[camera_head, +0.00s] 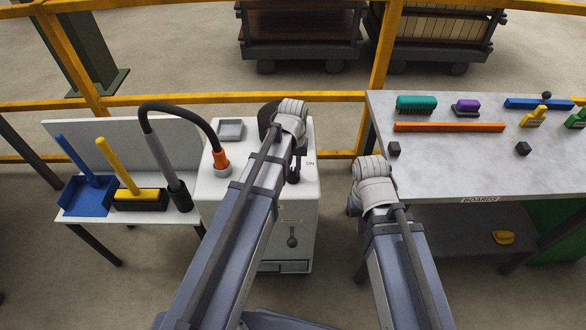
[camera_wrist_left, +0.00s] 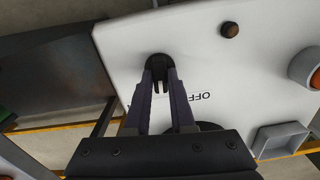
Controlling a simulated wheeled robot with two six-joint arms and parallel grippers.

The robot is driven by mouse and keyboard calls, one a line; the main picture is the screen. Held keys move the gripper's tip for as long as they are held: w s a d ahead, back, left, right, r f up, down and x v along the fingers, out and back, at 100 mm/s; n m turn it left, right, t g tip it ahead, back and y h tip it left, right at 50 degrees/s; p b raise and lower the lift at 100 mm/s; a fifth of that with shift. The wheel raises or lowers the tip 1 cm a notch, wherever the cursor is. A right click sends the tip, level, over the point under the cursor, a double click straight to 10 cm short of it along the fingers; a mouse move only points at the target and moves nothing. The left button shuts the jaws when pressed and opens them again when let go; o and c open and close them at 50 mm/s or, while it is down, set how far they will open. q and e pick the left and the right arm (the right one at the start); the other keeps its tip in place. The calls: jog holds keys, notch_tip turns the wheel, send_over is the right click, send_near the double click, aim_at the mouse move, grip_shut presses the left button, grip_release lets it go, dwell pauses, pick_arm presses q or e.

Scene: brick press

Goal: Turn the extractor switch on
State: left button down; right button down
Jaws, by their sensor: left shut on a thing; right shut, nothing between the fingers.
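The extractor is a white cabinet (camera_head: 300,215) left of centre in the head view, with an "ON" label at its right edge. My left gripper (camera_head: 293,174) is over its top near that label, partly hidden by my arm. In the left wrist view, my left gripper (camera_wrist_left: 160,88) is shut on the small dark switch (camera_wrist_left: 158,62) on the white panel (camera_wrist_left: 190,60), beside an upside-down "OFF" label. The fingers hide part of the switch, so its exact position is unclear. My right gripper (camera_head: 353,206) is shut and empty, mostly hidden by its wrist, between cabinet and bench.
A black hose (camera_head: 185,106) arches from the orange fitting (camera_head: 221,160) on the cabinet. A side table on the left bears a blue dustpan (camera_head: 85,196) and a yellow-handled brush (camera_head: 140,199). A grey bench (camera_head: 450,165) with brushes and bars stands at right.

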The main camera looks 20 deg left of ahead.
aim_at(293, 171)
pick_arm(q)
jog(key=m, duration=0.4)
jog(key=shift+m, duration=2)
jog(key=c, duration=0.8)
grip_release()
jog(key=shift+o, duration=0.2)
jog(key=shift+r, duration=0.1)
notch_tip(293, 171, up, 8)
jog(key=p, duration=0.8)
jog(key=shift+f, duration=0.2)
